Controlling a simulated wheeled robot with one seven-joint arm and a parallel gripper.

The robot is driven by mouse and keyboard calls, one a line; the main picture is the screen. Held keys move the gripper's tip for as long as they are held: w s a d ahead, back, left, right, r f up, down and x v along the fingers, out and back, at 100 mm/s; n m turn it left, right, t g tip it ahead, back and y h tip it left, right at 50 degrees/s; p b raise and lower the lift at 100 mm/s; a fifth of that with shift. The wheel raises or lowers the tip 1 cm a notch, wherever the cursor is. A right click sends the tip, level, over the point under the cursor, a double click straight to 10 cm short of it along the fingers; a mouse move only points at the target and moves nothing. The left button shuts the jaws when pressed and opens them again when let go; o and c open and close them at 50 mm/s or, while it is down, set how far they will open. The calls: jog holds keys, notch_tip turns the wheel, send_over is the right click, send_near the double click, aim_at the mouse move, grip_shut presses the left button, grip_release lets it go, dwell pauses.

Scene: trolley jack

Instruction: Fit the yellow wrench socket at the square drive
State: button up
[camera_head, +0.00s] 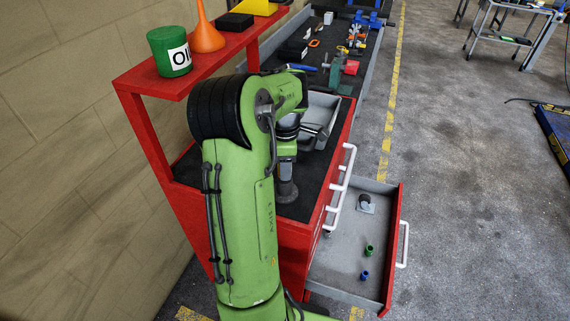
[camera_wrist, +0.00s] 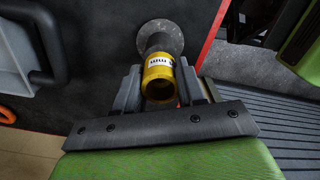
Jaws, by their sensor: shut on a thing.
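The yellow wrench socket (camera_wrist: 158,84), with a white "mm" label, is between the two grey fingers of my gripper (camera_wrist: 160,92) in the wrist view. A dark grey post with a round foot (camera_wrist: 160,34) stands on the black top just beyond the socket. The socket lines up with this post in the picture. I cannot tell whether they touch or whether the socket is seated, and the square drive's tip is hidden. The post's foot (camera_head: 287,192) also shows in the head view, below my wrist.
An open drawer (camera_head: 338,254) at the right holds a green socket (camera_head: 369,251), a blue socket (camera_head: 365,275) and a grey piece (camera_head: 365,204). A grey tray (camera_head: 322,108) lies behind my wrist. A red shelf (camera_head: 140,80) with a green oil can (camera_head: 170,53) stands at left.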

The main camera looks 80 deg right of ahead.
jog(key=shift+f+b, duration=0.5)
jog(key=shift+f, duration=0.2)
jog(key=o, duration=1.3)
jog(key=shift+c, duration=0.2)
jog(key=shift+r, duration=0.1)
notch_tip(320, 180, up, 16)
jog(key=p, duration=0.5)
jog(key=shift+w, duration=0.1)
